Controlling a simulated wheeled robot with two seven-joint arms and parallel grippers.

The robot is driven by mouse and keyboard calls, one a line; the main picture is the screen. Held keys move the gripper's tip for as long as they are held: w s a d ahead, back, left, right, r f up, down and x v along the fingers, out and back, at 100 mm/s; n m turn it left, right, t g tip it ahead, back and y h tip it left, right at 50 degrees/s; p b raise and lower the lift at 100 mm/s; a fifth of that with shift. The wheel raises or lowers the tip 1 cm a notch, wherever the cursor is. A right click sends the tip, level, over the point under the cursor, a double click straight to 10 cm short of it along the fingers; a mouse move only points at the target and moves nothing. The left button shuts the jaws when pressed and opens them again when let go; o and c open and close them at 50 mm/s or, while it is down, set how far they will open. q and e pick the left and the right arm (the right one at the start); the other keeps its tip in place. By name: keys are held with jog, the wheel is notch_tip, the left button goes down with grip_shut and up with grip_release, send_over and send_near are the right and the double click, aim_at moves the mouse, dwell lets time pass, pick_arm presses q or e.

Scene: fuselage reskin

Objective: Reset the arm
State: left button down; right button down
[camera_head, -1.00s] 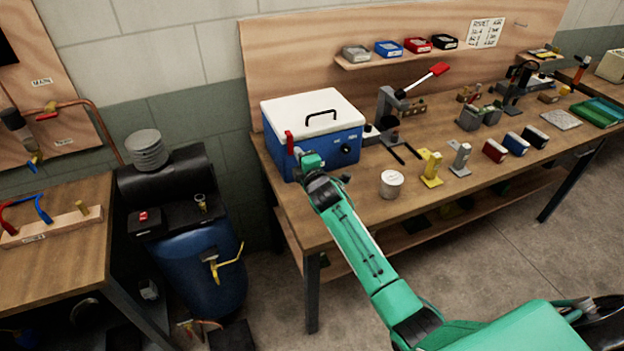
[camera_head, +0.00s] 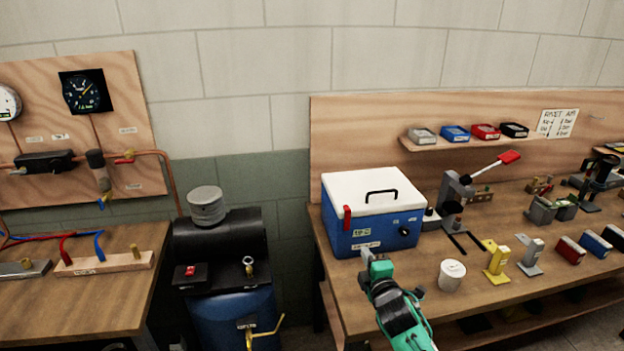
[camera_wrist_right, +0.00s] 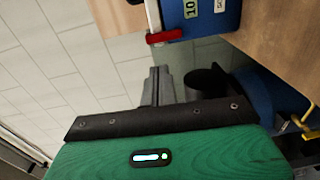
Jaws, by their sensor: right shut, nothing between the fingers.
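My right gripper (camera_head: 370,258) is at the end of the green arm that enters from the bottom of the head view. It is shut and empty, in front of the lower front of the blue cooler-like box (camera_head: 372,232) at the workbench's left edge. In the right wrist view the closed fingers (camera_wrist_right: 158,85) point away, with the box (camera_wrist_right: 205,15) and its red latch (camera_wrist_right: 164,36) near the top. I cannot tell the exact gap between gripper and box. My left gripper is not in view.
The workbench (camera_head: 350,290) carries a white can (camera_head: 452,275), a yellow stand (camera_head: 496,262), a lever press (camera_head: 455,195) and several small boxes. A blue compressor tank (camera_head: 235,318) stands left of it. Another table (camera_head: 105,300) is at far left, below a gauge board (camera_head: 75,125).

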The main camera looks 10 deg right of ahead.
jog(key=s+f+m+g, duration=0.4)
jog(key=s+m+g, duration=0.1)
jog(key=s, duration=0.9)
jog(key=s+a+f+m+g, duration=0.1)
jog(key=s+f+m+g, duration=0.4)
jog(key=s, duration=0.8)
jog(key=s+f+m+g, duration=0.35)
jog(key=s+m, duration=0.25)
jog(key=s, duration=0.8)
notch_tip(320, 180, down, 30)
jog(key=g, duration=0.2)
jog(key=s+d+f+g, duration=0.1)
jog(key=s+d+f, duration=0.2)
jog(key=s+f, duration=1.6)
jog(key=shift+s+f+h, duration=0.2)
jog(key=shift+f+h, duration=0.1)
jog(key=shift+f, duration=0.5)
